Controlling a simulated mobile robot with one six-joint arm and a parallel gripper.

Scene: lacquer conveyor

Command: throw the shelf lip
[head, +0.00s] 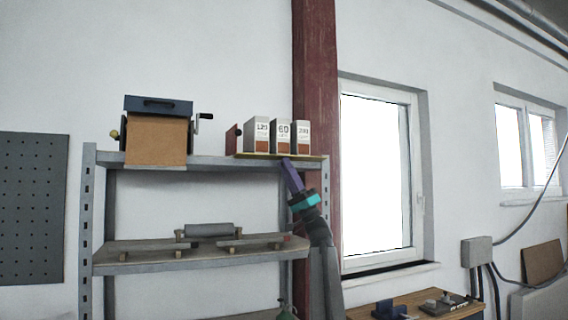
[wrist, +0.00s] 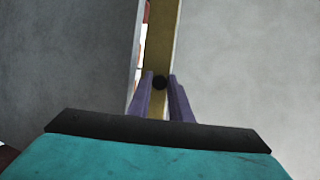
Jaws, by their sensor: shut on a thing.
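The shelf lip (head: 310,157) is a thin yellowish strip along the right part of the upper shelf's front edge, below several white and brown boxes (head: 282,136). My gripper (head: 286,163) reaches up to it from below, its purple fingers at the strip. In the wrist view the lip (wrist: 165,35) runs up the picture between grey surfaces.
A crank device (head: 157,106) with a brown front panel stands at the left of the upper shelf. The lower shelf (head: 150,267) holds a grey roller (head: 209,230) and bars on small blocks. A dark red post (head: 315,80) stands behind the shelf's right end.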

